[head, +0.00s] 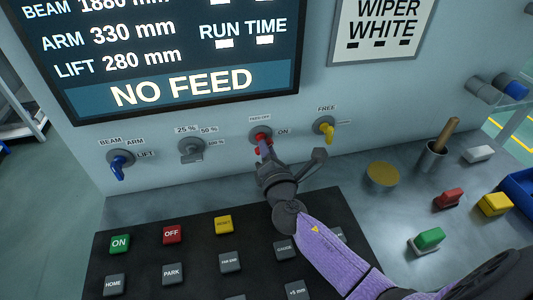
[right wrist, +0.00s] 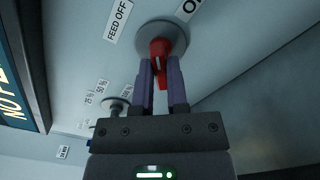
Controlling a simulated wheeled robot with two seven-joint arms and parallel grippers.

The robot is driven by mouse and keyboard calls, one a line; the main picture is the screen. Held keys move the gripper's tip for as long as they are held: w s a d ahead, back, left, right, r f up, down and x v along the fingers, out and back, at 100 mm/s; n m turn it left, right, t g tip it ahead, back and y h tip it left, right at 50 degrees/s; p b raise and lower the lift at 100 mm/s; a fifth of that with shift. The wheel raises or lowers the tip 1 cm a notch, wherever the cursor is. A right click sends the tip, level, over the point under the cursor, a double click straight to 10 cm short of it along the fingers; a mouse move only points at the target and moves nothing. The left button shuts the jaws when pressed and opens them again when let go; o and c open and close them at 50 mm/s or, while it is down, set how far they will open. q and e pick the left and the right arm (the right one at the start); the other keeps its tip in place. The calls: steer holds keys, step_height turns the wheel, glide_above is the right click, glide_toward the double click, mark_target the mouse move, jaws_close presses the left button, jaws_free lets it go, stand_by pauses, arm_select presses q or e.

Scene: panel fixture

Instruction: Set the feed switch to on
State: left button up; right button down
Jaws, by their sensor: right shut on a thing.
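The feed switch (head: 258,137) is a red handle on a round grey base on the panel. Its label above seems to read FEED OFF, and ON stands to its right. The screen (head: 180,88) reads NO FEED. My right gripper (head: 265,153) is at the switch from the front. In the right wrist view, the two purple fingers of the right gripper (right wrist: 160,70) are shut on the red handle (right wrist: 160,47) from both sides. The fingers partly cover the handle, and I cannot tell exactly which label it points to. My left gripper is not in view.
A yellow knob (head: 326,128) is right of the switch, and a grey knob (head: 191,148) and blue knob (head: 119,165) are left. The black button pad (head: 195,260) lies below. A cup (head: 433,157) and coloured blocks are on the right of the bench.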

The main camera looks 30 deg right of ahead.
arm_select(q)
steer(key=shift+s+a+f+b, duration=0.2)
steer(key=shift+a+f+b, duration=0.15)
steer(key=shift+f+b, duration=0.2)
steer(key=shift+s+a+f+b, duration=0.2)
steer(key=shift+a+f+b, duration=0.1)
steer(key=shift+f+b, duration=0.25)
arm_select(e)
steer(key=shift+d+f+m, duration=0.1)
steer(key=shift+m, duration=1.8)
steer(key=shift+f+m, duration=0.1)
steer(key=shift+m, duration=1.8)
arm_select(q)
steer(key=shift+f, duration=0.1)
arm_select(e)
steer(key=shift+m, duration=0.3)
steer(key=c, duration=0.6)
jaws_free()
steer(key=shift+c, duration=0.2)
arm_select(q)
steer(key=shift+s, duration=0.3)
